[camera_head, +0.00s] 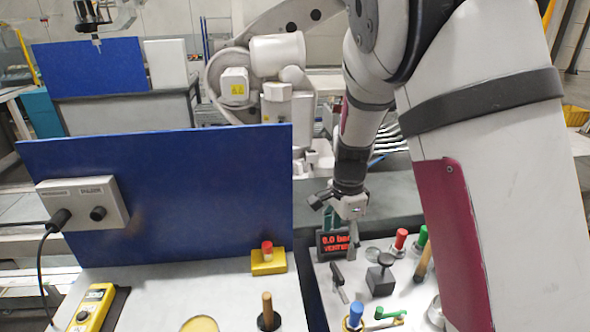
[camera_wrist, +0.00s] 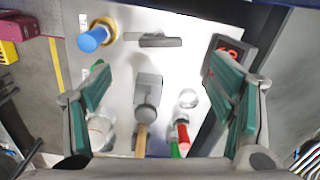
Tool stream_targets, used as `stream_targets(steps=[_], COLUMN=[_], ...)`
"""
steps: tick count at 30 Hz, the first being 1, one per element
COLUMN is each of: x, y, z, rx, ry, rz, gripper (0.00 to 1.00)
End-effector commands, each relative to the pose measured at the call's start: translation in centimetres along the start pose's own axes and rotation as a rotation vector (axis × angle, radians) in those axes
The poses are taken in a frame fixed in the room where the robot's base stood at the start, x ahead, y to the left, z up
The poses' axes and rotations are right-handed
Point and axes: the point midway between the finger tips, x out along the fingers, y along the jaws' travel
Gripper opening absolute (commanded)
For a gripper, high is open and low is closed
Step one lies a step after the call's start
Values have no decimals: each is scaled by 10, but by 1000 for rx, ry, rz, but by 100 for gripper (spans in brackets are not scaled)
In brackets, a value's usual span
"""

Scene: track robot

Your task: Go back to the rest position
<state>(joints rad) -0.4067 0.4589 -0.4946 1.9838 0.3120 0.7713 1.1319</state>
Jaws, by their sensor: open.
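My gripper (camera_head: 352,245) hangs from my arm, pointing down over the back part of the right-hand light panel (camera_head: 328,312), beside the small display. In the wrist view its two green-padded fingers (camera_wrist: 162,85) stand wide apart with nothing held between them. Below and between them is a grey block with a round knob (camera_wrist: 148,92), which also shows in the head view (camera_head: 380,278). I cannot tell the exact height of the fingertips above the panel.
Around the gripper are the red-digit display (camera_head: 337,243), a red knob (camera_head: 401,239), a grey lever (camera_head: 340,281) and a blue knob (camera_head: 355,314). A blue upright board (camera_head: 200,190) stands left, with a yellow button box (camera_head: 268,262) at its foot. Another robot arm stands behind.

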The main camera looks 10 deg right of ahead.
Motion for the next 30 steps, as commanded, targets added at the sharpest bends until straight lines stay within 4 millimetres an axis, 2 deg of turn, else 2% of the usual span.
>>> stream_targets(steps=[5,8,12,18,24,30], x=[-34,-64,-104,-152,-184,-201], y=[14,32,60,107,158,204], z=[5,10,17,24,30,34], rx=[-112,-236,-428,-705,-978,-1217], ry=[-38,-60,-62,-7,116,280], rz=[-50,-99,-174,-275,-347,-365], gripper=[77,77,77,77,77,77])
